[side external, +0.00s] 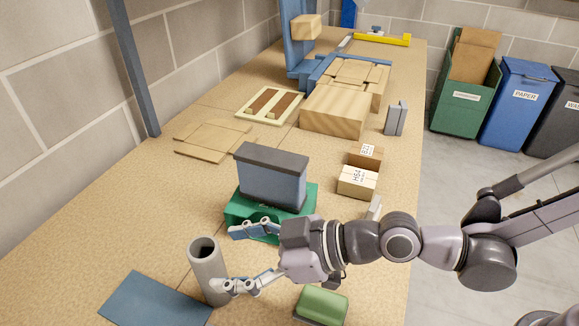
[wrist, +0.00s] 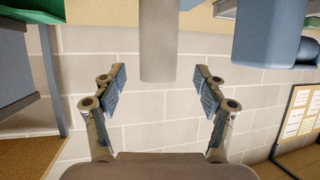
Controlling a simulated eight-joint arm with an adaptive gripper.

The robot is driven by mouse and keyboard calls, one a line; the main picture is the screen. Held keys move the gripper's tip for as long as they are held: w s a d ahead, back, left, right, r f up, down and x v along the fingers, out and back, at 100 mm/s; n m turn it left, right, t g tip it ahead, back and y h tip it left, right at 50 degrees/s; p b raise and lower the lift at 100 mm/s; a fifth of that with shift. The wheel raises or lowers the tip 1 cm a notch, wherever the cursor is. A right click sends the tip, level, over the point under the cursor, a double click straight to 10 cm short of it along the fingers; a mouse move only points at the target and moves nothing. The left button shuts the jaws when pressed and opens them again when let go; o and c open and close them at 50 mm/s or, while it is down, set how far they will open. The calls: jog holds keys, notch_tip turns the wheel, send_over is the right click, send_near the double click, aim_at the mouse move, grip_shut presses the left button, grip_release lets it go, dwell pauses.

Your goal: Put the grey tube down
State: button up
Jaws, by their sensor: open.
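The grey tube (side external: 207,268) stands upright on the wooden table, at the front of the side view, beside a flat blue panel. Its hollow top end faces up. It also shows in the wrist view (wrist: 159,40), at the top middle. My gripper (side external: 225,258) is open, its fingers spread wide, just right of the tube. In the wrist view my gripper (wrist: 160,78) has a clear gap between each fingertip and the tube. One finger overlaps the tube's lower part in the side view; I cannot tell whether it touches.
The flat blue panel (side external: 153,300) lies left of the tube. A green block (side external: 322,304) lies at the front. Small cartons (side external: 357,182) stand farther back. The table's left side is partly clear.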

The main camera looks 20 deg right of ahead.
aim_at(219, 255)
jog(key=shift+r+x, duration=0.2)
jog(key=shift+x, duration=2.5)
jog(key=shift+w, duration=0.1)
jog(key=c, duration=1.4)
jog(key=shift+o, duration=0.2)
jog(key=shift+r, duration=0.1)
